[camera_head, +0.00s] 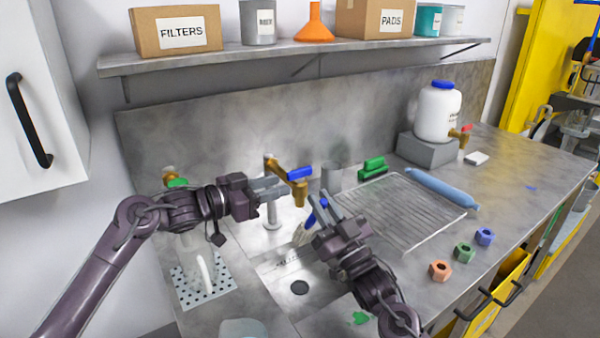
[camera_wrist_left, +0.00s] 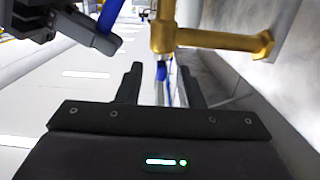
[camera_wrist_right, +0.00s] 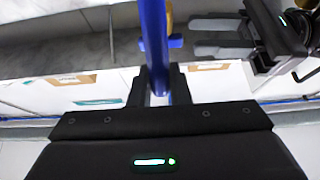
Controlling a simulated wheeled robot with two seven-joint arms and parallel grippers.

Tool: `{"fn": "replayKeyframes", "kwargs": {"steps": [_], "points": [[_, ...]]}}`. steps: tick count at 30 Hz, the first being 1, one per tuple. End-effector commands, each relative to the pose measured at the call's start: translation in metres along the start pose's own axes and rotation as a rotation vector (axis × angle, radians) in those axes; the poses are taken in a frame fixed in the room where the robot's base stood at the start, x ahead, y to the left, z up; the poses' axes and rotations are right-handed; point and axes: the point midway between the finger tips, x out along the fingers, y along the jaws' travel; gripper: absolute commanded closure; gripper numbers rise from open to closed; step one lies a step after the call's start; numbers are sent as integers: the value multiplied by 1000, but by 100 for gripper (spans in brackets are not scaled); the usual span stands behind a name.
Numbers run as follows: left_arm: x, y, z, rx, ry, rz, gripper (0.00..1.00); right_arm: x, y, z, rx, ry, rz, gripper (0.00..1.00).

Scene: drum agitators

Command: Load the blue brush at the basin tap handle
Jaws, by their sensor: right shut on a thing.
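The basin tap (camera_head: 296,186) is brass with a blue lever handle (camera_head: 299,173), standing over the steel basin (camera_head: 272,268). The brass body also shows in the left wrist view (camera_wrist_left: 215,40). My left gripper (camera_head: 283,186) is open just left of the tap spout, with its fingers apart and no thing seen gripped. My right gripper (camera_head: 320,200) is shut on the blue brush (camera_wrist_right: 155,45), below and right of the tap. The brush's pale bristles (camera_head: 302,236) hang over the basin. Contact between brush and tap cannot be told.
A wire rack (camera_head: 410,205) and a blue roll (camera_head: 441,188) lie right of the basin. Several coloured nuts (camera_head: 463,251) lie at the front right. A shelf (camera_head: 290,58) runs above.

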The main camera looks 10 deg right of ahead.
Motion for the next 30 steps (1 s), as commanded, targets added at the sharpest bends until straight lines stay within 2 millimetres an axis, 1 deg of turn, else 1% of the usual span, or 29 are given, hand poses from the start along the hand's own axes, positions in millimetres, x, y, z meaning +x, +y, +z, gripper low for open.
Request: {"fn": "replayKeyframes", "kwargs": {"steps": [3, 5, 8, 15, 18, 22, 30], "points": [[-1, -2, -8, -11, 60, 6, 66, 0, 0, 0, 0, 1, 0, 100], [2, -3, -11, -12, 73, 7, 66, 0, 0, 0, 0, 1, 0, 100], [14, -3, -12, -11, 76, 9, 66, 0, 0, 0, 0, 1, 0, 100], [52, -3, -16, -10, 75, 7, 66, 0, 0, 0, 0, 1, 0, 100], [63, -3, -16, -10, 74, 7, 66, 0, 0, 0, 0, 1, 0, 100], [70, -3, -16, -9, 74, 6, 66, 0, 0, 0, 0, 1, 0, 100], [72, -3, -16, -9, 74, 6, 66, 0, 0, 0, 0, 1, 0, 100]]}}
